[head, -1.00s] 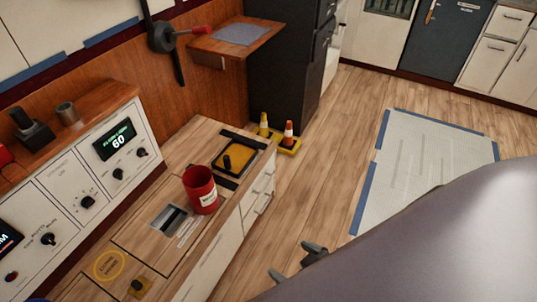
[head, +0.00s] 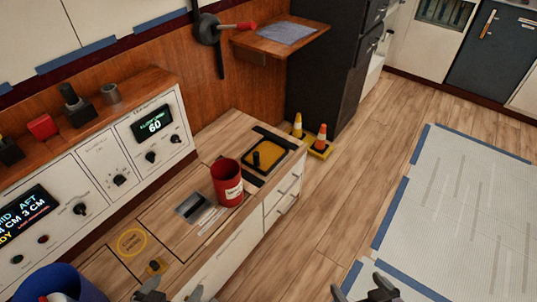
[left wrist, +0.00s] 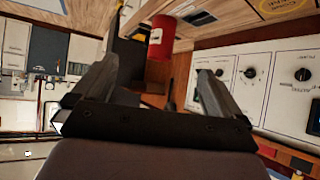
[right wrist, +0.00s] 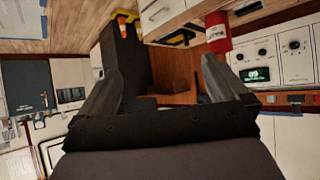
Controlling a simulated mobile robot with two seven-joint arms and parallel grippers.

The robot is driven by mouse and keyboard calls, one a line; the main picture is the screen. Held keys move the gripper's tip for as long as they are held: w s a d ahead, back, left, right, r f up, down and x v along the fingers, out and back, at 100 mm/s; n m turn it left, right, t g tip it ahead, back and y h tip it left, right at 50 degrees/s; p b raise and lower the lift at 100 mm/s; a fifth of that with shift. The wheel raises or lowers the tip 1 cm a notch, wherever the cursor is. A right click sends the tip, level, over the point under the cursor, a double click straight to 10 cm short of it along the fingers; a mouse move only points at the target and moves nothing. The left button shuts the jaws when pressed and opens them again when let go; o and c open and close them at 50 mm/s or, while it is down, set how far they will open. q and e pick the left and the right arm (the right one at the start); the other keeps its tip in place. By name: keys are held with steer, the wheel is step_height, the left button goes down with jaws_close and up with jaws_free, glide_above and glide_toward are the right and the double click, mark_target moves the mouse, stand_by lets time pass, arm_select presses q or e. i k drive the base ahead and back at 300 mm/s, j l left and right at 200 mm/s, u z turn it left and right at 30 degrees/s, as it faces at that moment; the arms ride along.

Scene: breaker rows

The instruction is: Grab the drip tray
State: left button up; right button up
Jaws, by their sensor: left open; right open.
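A shallow black-rimmed tray with a yellow inside and a black knob (head: 272,170) lies on the wooden counter, between dark strips; I take it for the drip tray, but cannot be sure. Its edge also shows in the right wrist view (right wrist: 178,39). A red can (head: 227,183) stands just in front of it. My left gripper (head: 172,293) is open and empty at the bottom edge of the head view, near the counter's front end. My right gripper (head: 366,284) is open and empty over the floor, right of the counter. Both are well apart from the tray.
A control panel (head: 105,165) runs along the left. Two small cones (head: 321,137) stand beyond the counter. A blue container (head: 60,285) is at bottom left.

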mark_target(267, 153)
steer(key=l+u, duration=0.1)
steer(key=u, duration=0.2)
steer(key=i+l+u, duration=0.1)
steer(key=u, duration=0.2)
steer(key=i+l+u, duration=0.2)
steer(key=l, duration=0.2)
steer(key=l+u, duration=0.2)
steer(key=l, duration=0.15)
steer(key=i+l+u, duration=0.15)
steer(key=l, duration=1.05)
steer(key=i+l+u, duration=0.15)
steer(key=l, duration=1.4)
steer(key=i+l, duration=0.1)
steer(key=l, duration=0.2)
steer(key=i, duration=0.35)
